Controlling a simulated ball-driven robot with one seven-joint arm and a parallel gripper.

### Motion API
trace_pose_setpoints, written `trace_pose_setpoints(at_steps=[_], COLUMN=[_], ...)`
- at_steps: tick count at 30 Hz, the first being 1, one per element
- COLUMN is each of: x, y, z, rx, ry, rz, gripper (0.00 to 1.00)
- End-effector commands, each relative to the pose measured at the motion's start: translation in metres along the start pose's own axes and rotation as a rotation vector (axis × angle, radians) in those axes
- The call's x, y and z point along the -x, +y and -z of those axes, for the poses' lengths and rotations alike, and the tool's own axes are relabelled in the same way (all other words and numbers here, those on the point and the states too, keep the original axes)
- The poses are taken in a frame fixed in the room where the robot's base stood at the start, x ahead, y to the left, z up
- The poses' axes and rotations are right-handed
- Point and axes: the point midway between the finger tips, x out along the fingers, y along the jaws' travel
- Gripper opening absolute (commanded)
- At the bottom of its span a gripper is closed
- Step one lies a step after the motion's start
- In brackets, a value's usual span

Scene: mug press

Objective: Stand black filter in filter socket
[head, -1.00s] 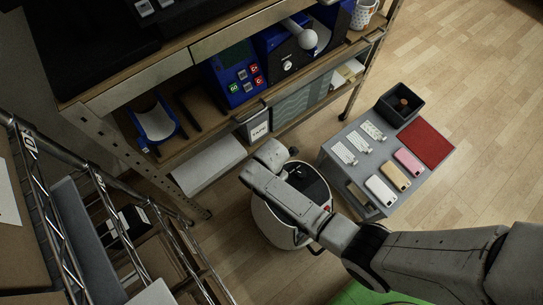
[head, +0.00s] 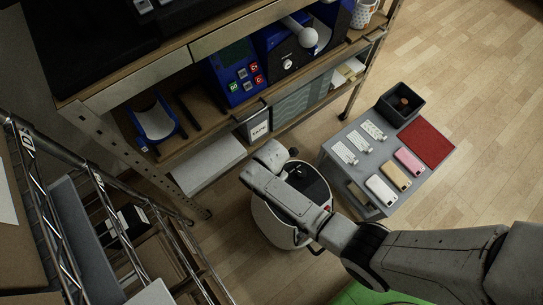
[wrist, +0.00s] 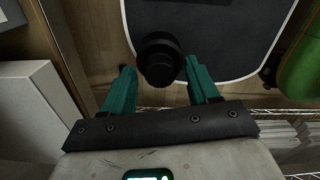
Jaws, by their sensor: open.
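A round black knob-shaped piece, which looks like the black filter (wrist: 160,58), stands on the dark top of a white-rimmed container in the wrist view. It shows small beside my arm's end in the head view (head: 293,152). My gripper (wrist: 162,80) is open, with its two teal fingers apart. The black piece lies between and just beyond the fingertips in the picture; I cannot tell how far below them it is. In the head view my arm hides the fingers and part of the container. I cannot make out a filter socket for certain.
The white container (head: 267,222) stands on the wooden floor. Right of it is a low grey table with phones, cards, a red mat (head: 427,143) and a black bin (head: 401,104). Shelves with blue devices (head: 236,74) stand behind; a wire rack is at left.

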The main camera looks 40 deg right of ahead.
Motion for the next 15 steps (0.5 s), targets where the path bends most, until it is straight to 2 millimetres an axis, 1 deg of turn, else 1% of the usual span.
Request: trace_pose_setpoints(at_steps=[4, 7, 11, 15], x=[0.005, 0.015, 0.04, 0.07], y=[0.0, 0.0, 0.0, 0.0], z=[0.0, 0.0, 0.0, 0.0], rx=[0.0, 0.0, 0.0, 0.0], ry=[0.0, 0.0, 0.0, 0.0], rz=[0.0, -0.002, -0.003, -0.003], gripper=[0.6, 0.6, 0.6, 0.6])
